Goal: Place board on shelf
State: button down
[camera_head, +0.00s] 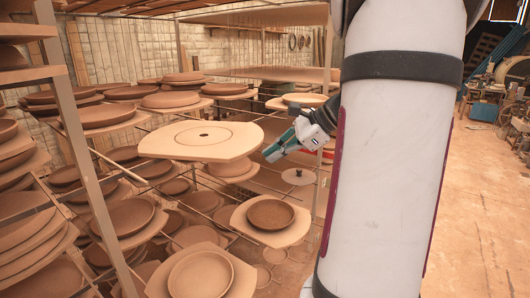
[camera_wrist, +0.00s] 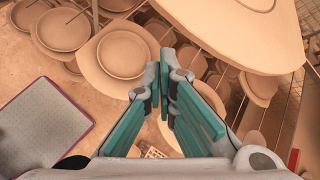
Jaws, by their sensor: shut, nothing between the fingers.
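Nothing stands on the board. My gripper (camera_head: 268,154) is just beyond the board's right edge, with its teal fingers shut and empty. In the wrist view the board (camera_wrist: 225,45) fills the upper right, beside the fingertips (camera_wrist: 166,62). I cannot tell whether the fingers touch its edge. The board's far underside is hidden.
Boards with clay plates (camera_head: 270,214) crowd the rack below and left. Stacked plates (camera_head: 170,99) stand behind the board. An upper shelf (camera_head: 270,74) hangs above at the back. The floor (camera_head: 475,220) on the right is open.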

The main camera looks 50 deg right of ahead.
jog(key=s+r+m+g+h, duration=0.3)
jog(key=s+r+m, duration=0.2)
jog(key=r+m, duration=0.25)
jog(key=w+f+m+p, duration=0.1)
jog(key=w+f+p, duration=0.1)
jog(key=w+f, duration=0.6)
jog(key=shift+w+f, duration=0.15)
jog(key=shift+w, duration=0.3)
jog(key=shift+m, duration=0.25)
jog(key=shift+w, duration=0.9)
jog(key=shift+s, duration=0.1)
